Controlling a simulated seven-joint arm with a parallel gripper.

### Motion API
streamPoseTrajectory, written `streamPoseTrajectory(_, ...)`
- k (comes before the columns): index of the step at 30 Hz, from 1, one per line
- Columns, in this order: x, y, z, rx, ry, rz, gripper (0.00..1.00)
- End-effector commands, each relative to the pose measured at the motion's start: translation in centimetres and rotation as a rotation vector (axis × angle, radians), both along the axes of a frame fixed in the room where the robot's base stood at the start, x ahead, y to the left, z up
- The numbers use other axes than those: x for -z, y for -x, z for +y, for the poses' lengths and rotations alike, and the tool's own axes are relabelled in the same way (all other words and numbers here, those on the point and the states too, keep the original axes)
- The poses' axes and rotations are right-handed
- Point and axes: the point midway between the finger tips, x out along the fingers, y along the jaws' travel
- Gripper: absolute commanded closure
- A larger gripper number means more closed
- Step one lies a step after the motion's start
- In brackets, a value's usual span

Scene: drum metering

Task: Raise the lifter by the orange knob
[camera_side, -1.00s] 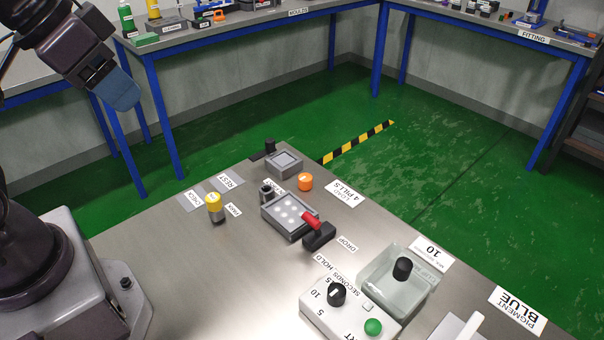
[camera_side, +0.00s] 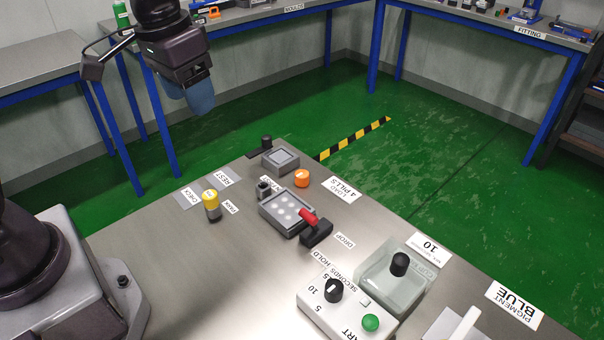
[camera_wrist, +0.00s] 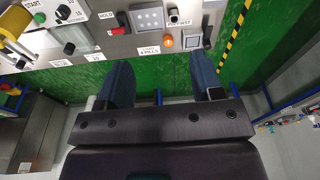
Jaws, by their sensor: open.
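The orange knob (camera_side: 302,178) sits low on the grey worktop, beside the LOAD 4 PILLS label, between a small grey block and the lit panel. It also shows in the wrist view (camera_wrist: 168,41), above and between my fingers. I cannot make out the lifter as a separate part. My gripper (camera_side: 198,98) has blue fingers and hangs in the air past the worktop's far left edge, well above and apart from the knob. In the wrist view my gripper (camera_wrist: 160,75) shows two fingers spread wide with nothing between them.
Near the knob are the lit panel (camera_side: 287,211) with its red-tipped lever (camera_side: 310,219), the grey block (camera_side: 281,160) and a yellow-topped post (camera_side: 211,203). A clear box (camera_side: 385,285) and a control box (camera_side: 345,310) stand nearer. The worktop's left middle is clear.

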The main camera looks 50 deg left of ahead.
Motion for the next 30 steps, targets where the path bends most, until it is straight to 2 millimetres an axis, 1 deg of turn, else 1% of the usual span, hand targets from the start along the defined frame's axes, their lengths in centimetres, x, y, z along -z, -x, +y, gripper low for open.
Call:
streamPoseTrajectory(1,1.1,-1.8,0.1,-0.021,0.003,0.038,0.40)
streamPoseTrajectory(5,3.9,-6.2,0.2,-0.093,0.010,0.105,0.40)
streamPoseTrajectory(6,5.0,-7.5,0.3,-0.119,0.012,0.123,0.40)
streamPoseTrajectory(8,6.7,-9.5,0.4,-0.160,0.015,0.149,0.40)
streamPoseTrajectory(9,7.9,-10.8,0.5,-0.190,0.017,0.164,0.40)
streamPoseTrajectory(11,10.0,-12.6,0.5,-0.237,0.019,0.186,0.40)
streamPoseTrajectory(15,14.8,-16.4,0.8,-0.362,0.024,0.221,0.40)
streamPoseTrajectory(18,17.4,-18.8,0.9,-0.457,0.029,0.222,0.40)
streamPoseTrajectory(20,18.4,-20.1,1.0,-0.516,0.033,0.212,0.40)
streamPoseTrajectory(21,18.5,-21.0,1.0,-0.552,0.039,0.198,0.40)
streamPoseTrajectory(22,18.4,-21.6,1.0,-0.579,0.043,0.185,0.40)
streamPoseTrajectory(24,16.9,-23.0,1.1,-0.641,0.058,0.140,0.40)
streamPoseTrajectory(26,16.8,-23.1,1.1,-0.684,0.061,0.137,0.40)
streamPoseTrajectory(30,17.4,-23.0,1.1,-0.722,0.061,0.142,0.40)
